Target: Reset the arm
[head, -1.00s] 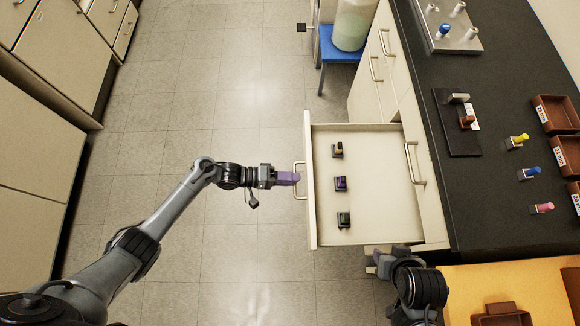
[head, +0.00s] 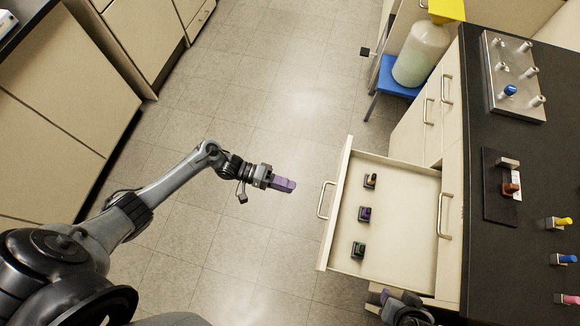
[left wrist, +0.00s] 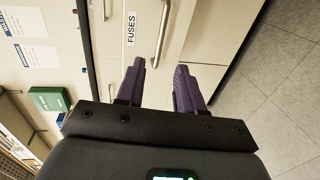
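My left gripper (head: 284,184) hangs in the air left of the open drawer (head: 400,269), apart from its front handle (head: 325,199). The left wrist view shows its two purple fingers (left wrist: 160,88) spread, with nothing between them. My right gripper (head: 378,300) is at the bottom edge by the drawer's near corner; its fingers are too small and cut off to read. In the drawer stand three dark holders, with a yellow piece (head: 371,180), a purple piece (head: 365,214) and a green piece (head: 358,249).
The black counter (head: 490,125) at right holds a metal peg plate (head: 512,72), a dark stand (head: 498,207) and several coloured pieces. A jug (head: 420,55) stands on a blue stool (head: 385,78). A drawer labelled FUSES (left wrist: 131,29) shows in the left wrist view. Floor left of the drawer is clear.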

